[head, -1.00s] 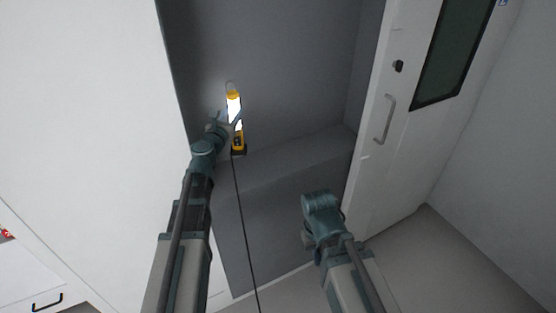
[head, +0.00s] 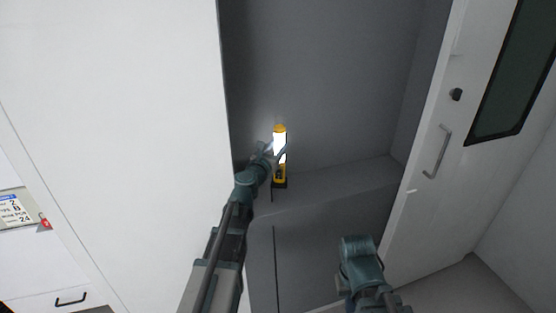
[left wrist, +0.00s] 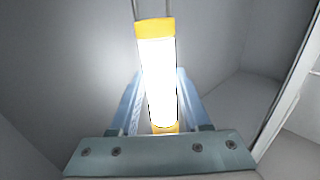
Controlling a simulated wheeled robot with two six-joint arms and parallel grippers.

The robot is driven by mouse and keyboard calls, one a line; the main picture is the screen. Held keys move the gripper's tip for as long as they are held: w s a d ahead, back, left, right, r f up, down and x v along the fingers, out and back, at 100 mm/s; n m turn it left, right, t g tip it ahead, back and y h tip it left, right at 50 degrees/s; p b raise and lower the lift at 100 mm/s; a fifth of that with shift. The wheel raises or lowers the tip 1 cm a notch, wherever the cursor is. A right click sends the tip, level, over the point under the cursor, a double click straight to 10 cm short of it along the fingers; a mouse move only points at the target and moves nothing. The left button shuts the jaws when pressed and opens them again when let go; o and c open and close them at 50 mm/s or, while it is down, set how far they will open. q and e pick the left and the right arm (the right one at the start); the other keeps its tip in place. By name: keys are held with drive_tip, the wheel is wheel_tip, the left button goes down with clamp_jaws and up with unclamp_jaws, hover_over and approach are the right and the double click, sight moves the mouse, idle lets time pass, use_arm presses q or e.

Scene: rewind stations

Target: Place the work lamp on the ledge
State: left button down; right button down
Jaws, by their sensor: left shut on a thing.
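The work lamp (head: 279,148) is a glowing white tube with a yellow cap and a yellow and black base. It stands upright in the recess, its base at the left part of the grey ledge (head: 345,182). I cannot tell whether the base touches the ledge. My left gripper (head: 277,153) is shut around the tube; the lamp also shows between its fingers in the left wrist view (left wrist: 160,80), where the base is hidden. A dark cord (head: 276,265) hangs below the ledge. My right arm is low in the head view, its fingers out of sight.
A white wall panel (head: 120,120) borders the recess on the left. An open white door (head: 440,200) with a handle and dark window stands on the right. The ledge right of the lamp is clear.

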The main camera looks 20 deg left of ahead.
use_arm(q)
drive_tip(key=shift+f+b, duration=1.65)
drive_tip(key=shift+f, duration=0.15)
drive_tip(key=shift+f, duration=0.15)
drive_tip(key=shift+c, duration=1.8)
unclamp_jaws()
drive_tip(key=shift+r, duration=0.2)
drive_tip(key=shift+s, duration=0.2)
drive_tip(key=s+a, duration=0.1)
drive_tip(key=s, duration=1)
drive_tip(key=shift+s+a, duration=0.15)
drive_tip(key=shift+s, duration=0.15)
